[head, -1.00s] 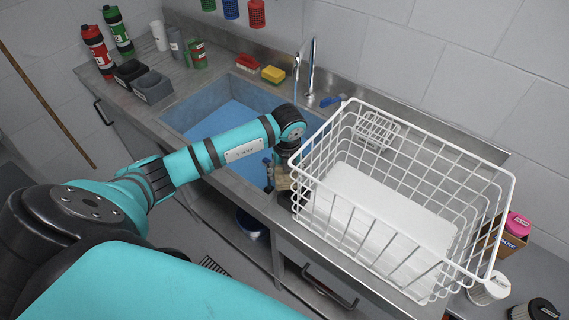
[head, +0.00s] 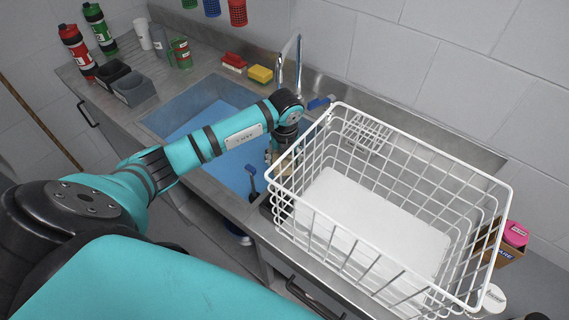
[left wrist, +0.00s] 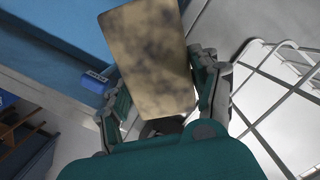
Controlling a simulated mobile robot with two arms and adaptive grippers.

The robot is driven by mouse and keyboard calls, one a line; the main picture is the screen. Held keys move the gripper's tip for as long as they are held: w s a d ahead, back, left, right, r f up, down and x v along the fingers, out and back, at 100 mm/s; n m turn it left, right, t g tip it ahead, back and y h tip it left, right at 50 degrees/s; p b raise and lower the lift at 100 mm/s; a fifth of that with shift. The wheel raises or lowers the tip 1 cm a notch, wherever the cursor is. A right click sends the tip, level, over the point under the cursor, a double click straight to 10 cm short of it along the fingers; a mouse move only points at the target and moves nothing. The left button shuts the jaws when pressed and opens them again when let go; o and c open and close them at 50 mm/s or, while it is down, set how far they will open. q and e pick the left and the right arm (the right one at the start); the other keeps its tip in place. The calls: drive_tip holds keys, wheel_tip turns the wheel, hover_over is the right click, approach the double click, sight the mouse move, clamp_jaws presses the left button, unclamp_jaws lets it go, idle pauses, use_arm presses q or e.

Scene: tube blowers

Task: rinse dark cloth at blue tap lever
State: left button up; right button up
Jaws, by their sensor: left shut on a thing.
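My left gripper (head: 277,152) is at the sink's front right, beside the white wire basket, partly hidden by it. In the left wrist view (left wrist: 165,105) it is shut on a flat tan cloth with dark blotches (left wrist: 148,55). Only a bit of the cloth shows in the head view. The blue tap lever (head: 320,103) lies behind the basket's back left corner, right of the silver tap (head: 297,65). The sink (head: 190,115) has a blue inside. My right gripper is not in view.
The white wire basket (head: 395,255) stands on the counter right of the sink, close to my wrist. Red (head: 234,61) and yellow (head: 261,74) blocks lie behind the sink. Bottles and dark bins fill the left counter.

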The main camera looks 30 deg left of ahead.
use_arm(q)
drive_tip(key=w+a+b, duration=0.1)
drive_tip(key=w+a+f+b, duration=0.1)
drive_tip(key=w, duration=0.1)
drive_tip(key=shift+f, duration=0.1)
drive_tip(key=w+a+f+b, duration=0.1)
drive_tip(key=w+a+b, duration=0.4)
drive_tip(key=w+b, duration=0.1)
drive_tip(key=shift+w+f+b, duration=0.15)
drive_tip(key=shift+w+b, duration=0.2)
drive_tip(key=shift+b, duration=0.5)
drive_tip(key=shift+w+d, duration=0.1)
drive_tip(key=shift+w, duration=0.05)
drive_tip(key=shift+w+d, duration=0.25)
drive_tip(key=shift+d, duration=0.1)
drive_tip(key=shift+s+a, duration=0.1)
drive_tip(key=shift+a, duration=0.05)
